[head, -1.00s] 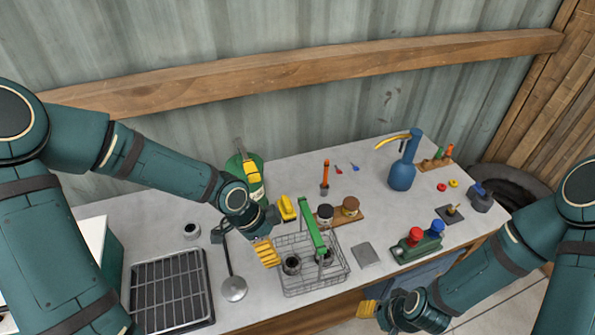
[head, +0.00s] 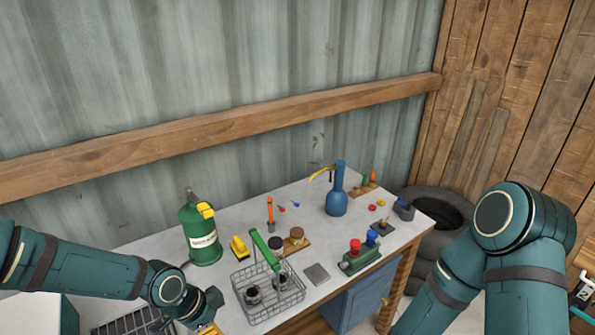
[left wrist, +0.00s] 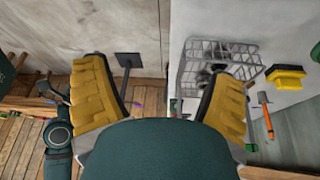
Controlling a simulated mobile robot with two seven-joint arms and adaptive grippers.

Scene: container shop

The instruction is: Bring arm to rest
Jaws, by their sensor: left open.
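My left arm comes in from the left in the head view. Its gripper (head: 207,330) is low at the front edge of the table, partly cut off by the frame. In the left wrist view its two yellow fingers (left wrist: 160,68) stand wide apart with nothing between them. The wire basket (head: 268,310) with a green handle (head: 264,250) stands on the table to its right, apart from it, and holds dark jars. My right arm (head: 490,260) is at the right of the head view; its gripper is out of that frame.
The grey table (head: 150,255) carries a green canister (head: 203,240), a yellow brush (head: 239,247), a wooden board with jars (head: 297,238), a blue bottle (head: 337,200), a green block with red and blue knobs (head: 360,260) and a grey plate (head: 317,274). Tires (head: 425,225) stand beyond its right end.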

